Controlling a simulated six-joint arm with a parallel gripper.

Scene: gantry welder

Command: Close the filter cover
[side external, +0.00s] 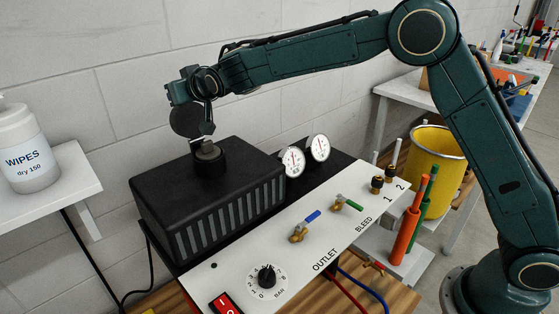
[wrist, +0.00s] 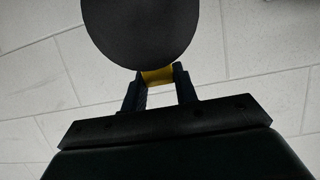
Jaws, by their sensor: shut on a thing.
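The filter cover (side external: 187,121) is a dark round disc. In the side view it stands steeply tilted above and to the left of the short round filter neck (side external: 207,153) on top of the black box. My gripper (side external: 204,101) is at the cover's upper edge. In the wrist view the disc (wrist: 140,30) fills the top middle, and my gripper (wrist: 158,72) is shut on a yellow piece (wrist: 157,76) at the disc's edge, which looks like its tab. The neck is not visible in the wrist view.
The black box (side external: 205,198) has a slatted front. Two gauges (side external: 294,162) stand to its right, behind a white panel (side external: 325,232) with blue and green valve levers. A wipes tub (side external: 27,150) stands on a shelf at left. The wall is close behind.

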